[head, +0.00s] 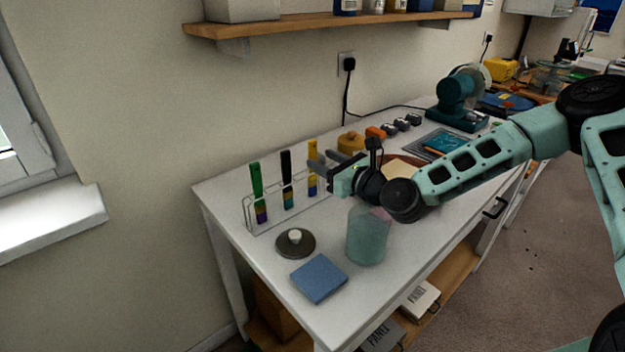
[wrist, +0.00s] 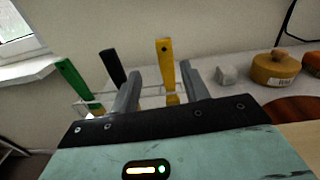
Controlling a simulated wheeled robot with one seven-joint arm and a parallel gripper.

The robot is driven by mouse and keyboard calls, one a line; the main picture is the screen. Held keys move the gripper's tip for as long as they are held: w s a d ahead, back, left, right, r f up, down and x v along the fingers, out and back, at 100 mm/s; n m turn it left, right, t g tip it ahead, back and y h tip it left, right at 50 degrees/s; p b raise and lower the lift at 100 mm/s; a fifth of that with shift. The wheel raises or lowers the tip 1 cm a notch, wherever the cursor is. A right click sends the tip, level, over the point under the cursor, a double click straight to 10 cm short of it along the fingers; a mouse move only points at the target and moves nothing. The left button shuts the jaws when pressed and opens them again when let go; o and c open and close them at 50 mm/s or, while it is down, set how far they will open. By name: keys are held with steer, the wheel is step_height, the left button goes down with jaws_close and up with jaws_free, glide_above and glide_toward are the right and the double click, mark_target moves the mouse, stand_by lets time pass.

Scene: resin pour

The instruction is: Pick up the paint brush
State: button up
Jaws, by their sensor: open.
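Three upright brush-like tools stand in a clear wire rack (head: 250,222) at the back left of the white table: one with a green handle (head: 256,180), one with a black handle (head: 286,163) and one with a yellow handle (head: 312,178). I cannot tell which is the paint brush. My gripper (head: 322,161) is open at the yellow-handled one. In the wrist view the yellow handle (wrist: 166,62) shows between the two fingers of my gripper (wrist: 160,76), nearer the right one. The green handle (wrist: 74,80) and black handle (wrist: 112,66) are left of the fingers.
A dark round disc (head: 296,246) with a white knob, a blue square pad (head: 319,278) and a translucent greenish cup (head: 367,240) stand nearer the front. A yellow-brown round container (wrist: 275,68) is to the right. A wooden shelf (head: 320,24) hangs above.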

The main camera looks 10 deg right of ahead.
mark_target(314, 149)
steer(key=shift+w+d+m+t, duration=0.3)
steer(key=shift+d+m, duration=0.05)
steer(key=shift+m, duration=0.15)
steer(key=shift+w+r, duration=0.15)
steer(key=shift+w, duration=0.1)
steer(key=p+x, duration=0.1)
steer(key=x, duration=0.1)
steer(key=p+x, duration=0.1)
steer(key=x, duration=0.1)
steer(key=p+x, duration=0.1)
steer(key=x, duration=0.1)
steer(key=shift+a+r, duration=0.2)
steer(key=shift+r, duration=0.2)
steer(key=shift+w+a+f, duration=0.15)
steer(key=shift+w, duration=0.25)
jaws_close()
